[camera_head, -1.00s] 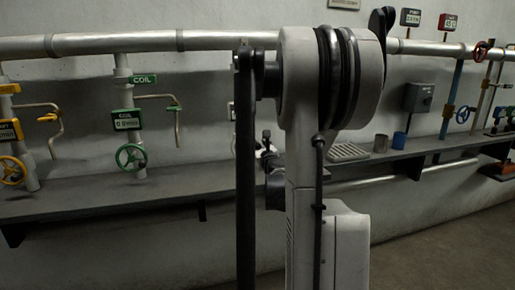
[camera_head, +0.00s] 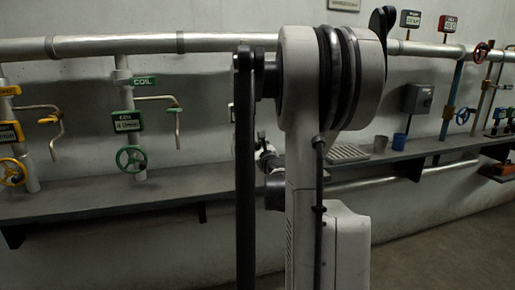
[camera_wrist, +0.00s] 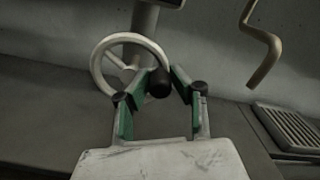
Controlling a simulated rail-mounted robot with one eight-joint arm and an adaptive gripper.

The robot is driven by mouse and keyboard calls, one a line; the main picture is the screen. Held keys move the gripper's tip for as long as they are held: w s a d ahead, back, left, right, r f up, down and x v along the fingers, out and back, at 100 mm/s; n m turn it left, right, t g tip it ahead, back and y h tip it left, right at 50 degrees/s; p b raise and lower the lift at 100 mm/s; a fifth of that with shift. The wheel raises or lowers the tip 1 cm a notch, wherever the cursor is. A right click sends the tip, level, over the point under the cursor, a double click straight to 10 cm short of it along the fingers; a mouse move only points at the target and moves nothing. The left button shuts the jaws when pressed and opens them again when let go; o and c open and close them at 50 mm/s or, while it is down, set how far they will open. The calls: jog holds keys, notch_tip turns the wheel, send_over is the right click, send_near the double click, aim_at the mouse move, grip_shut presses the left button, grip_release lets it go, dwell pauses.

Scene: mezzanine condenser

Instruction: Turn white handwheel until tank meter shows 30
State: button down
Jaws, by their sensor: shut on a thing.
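The white handwheel (camera_wrist: 97,66) shows in the wrist view at upper left, on a grey vertical pipe. A dark round knob (camera_wrist: 159,83) sits at its right-hand rim. My gripper (camera_wrist: 162,76) has its two green-padded fingers on either side of this knob and is shut on it. In the head view my own arm hides the white handwheel. A dark box edge (camera_wrist: 165,3) at the top of the wrist view is cut off, and no reading shows on it. I cannot make out the tank meter's reading in either view.
A cream bent pipe (camera_wrist: 262,45) and a slotted drain tray (camera_wrist: 290,128) are right of the gripper. In the head view, a green handwheel (camera_head: 131,159) and a yellow handwheel (camera_head: 12,172) are to the left. A grey shelf (camera_head: 100,203) runs below them.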

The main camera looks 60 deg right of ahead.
aim_at(245, 138)
jog(key=n, duration=0.1)
jog(key=r+n, duration=0.1)
jog(key=shift+w+a+n, duration=0.15)
jog(key=shift+a+n, duration=0.1)
jog(key=shift+n, duration=0.15)
jog(key=n, duration=0.2)
jog(key=r+n+p, duration=0.1)
jog(key=shift+w+a+n, duration=0.3)
jog(key=shift+w+a, duration=0.05)
jog(key=shift+a, duration=0.05)
jog(key=n, duration=0.2)
jog(key=a+n, duration=0.1)
jog(key=shift+w+r, duration=0.2)
jog(key=shift+w, duration=0.15)
jog(key=shift+w+a+n, duration=0.2)
jog(key=shift+n, duration=0.75)
jog(key=shift+w+a+n, duration=0.2)
jog(key=shift+n, duration=0.75)
jog(key=c, duration=1.5)
grip_release()
